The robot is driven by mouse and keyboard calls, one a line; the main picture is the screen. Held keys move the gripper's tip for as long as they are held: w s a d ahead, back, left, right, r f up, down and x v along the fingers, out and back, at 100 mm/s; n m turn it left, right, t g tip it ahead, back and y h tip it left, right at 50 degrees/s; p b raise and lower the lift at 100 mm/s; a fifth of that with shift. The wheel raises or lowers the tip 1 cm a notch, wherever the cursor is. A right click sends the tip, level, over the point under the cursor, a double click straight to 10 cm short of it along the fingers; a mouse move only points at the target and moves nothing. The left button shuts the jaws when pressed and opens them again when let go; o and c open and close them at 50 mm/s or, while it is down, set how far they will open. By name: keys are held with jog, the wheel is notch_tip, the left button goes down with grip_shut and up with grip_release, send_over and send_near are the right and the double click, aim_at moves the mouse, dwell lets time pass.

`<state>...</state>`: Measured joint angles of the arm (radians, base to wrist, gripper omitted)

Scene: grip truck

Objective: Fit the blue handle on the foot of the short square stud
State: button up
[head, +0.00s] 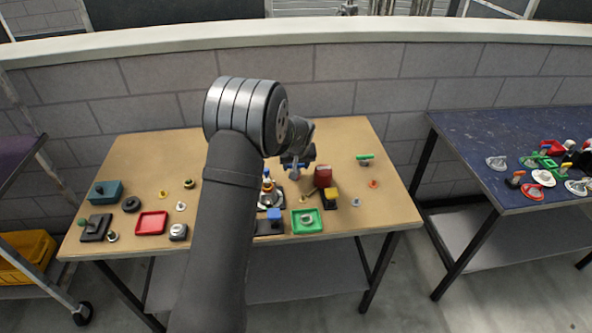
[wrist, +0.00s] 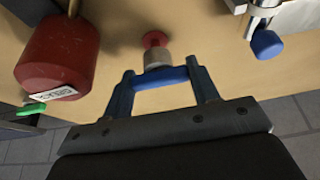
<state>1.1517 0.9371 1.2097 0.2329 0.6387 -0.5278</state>
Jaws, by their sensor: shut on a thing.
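My gripper (wrist: 165,82) has its two fingers on either side of a blue bar, which I take to be the blue handle (wrist: 160,78). It is shut on the bar, above the table. A grey collar (wrist: 156,58) with a red round end (wrist: 155,39) shows just beyond the bar; I cannot tell whether it touches the bar. In the head view my gripper (head: 297,168) hangs over the back right half of the table, and the handle is too small to make out. I cannot single out the short square stud.
A red weight-like body (wrist: 55,58) is left of my gripper in the wrist view; a blue-ended metal shaft (wrist: 267,44) is at right. On the table (head: 345,150) are a green tray (head: 295,229), a red tray (head: 151,233) and a teal box (head: 105,192).

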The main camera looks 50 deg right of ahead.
jog(key=r, duration=0.7)
jog(key=shift+w+a+r, duration=0.1)
jog(key=shift+a+r, duration=0.15)
jog(key=shift+r, duration=0.15)
jog(key=a+r, duration=0.1)
jog(key=a, duration=0.3)
jog(key=a+r, duration=0.2)
jog(key=a, duration=0.2)
jog(key=a+r, duration=0.1)
jog(key=a, duration=0.3)
jog(key=shift+w+a+r, duration=0.15)
jog(key=shift+w+r, duration=0.05)
jog(key=shift+w, duration=0.05)
jog(key=shift+a, duration=0.25)
jog(key=shift+a+f+m, duration=0.1)
jog(key=shift+f+m, duration=0.1)
jog(key=shift+m, duration=0.1)
jog(key=shift+f, duration=2.25)
jog(key=shift+f, duration=0.25)
jog(key=shift+f, duration=0.4)
jog(key=shift+f, duration=0.9)
